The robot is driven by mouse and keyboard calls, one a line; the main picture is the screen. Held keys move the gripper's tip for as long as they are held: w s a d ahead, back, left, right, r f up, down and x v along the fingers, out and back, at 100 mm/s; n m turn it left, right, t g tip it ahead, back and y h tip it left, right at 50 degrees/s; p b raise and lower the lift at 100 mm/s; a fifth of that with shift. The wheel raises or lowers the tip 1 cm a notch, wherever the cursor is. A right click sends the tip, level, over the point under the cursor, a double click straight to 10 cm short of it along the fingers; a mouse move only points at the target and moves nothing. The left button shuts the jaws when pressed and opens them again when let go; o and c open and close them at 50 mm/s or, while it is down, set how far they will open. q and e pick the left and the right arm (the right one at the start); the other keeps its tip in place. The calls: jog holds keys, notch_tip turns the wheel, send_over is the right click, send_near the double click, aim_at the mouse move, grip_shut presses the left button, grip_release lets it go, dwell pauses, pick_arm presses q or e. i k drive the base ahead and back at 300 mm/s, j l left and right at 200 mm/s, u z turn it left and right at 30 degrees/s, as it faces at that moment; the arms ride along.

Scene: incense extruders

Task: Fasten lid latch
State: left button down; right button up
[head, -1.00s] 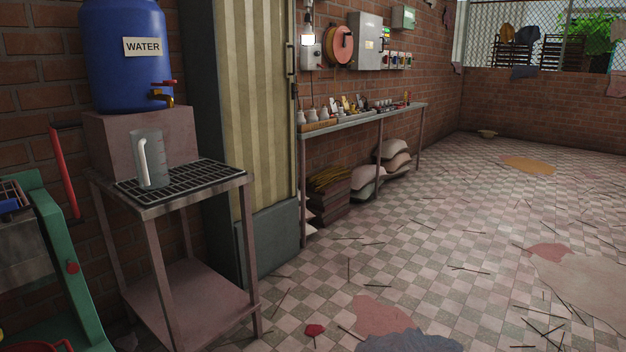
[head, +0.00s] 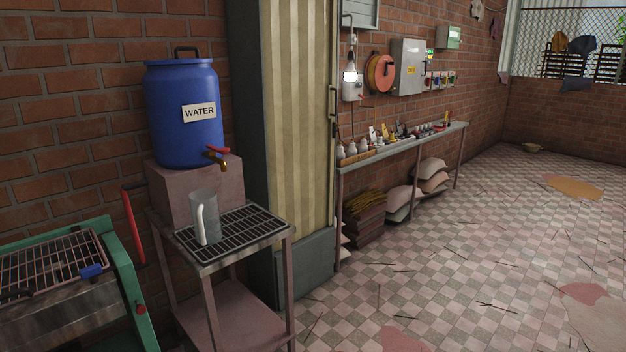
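At the left edge stands a green-framed machine (head: 128,278) with a wire-grille lid (head: 50,262) on top. The lid appears to lie down over the machine's metal body. A dark handle-like part (head: 16,294) shows at the lid's front left. The machine's left side and lower part are cut off by the frame. Neither of my grippers is in view.
A metal stand (head: 236,260) with a measuring jug (head: 206,218) is right of the machine, below a blue water barrel (head: 183,112). A striped cabinet (head: 296,120) and a long shelf table (head: 410,146) follow along the brick wall. The tiled floor (head: 430,270) at right is mostly open, with scattered sticks.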

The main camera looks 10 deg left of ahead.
aim_at(92, 273)
jog(key=u, duration=1.45)
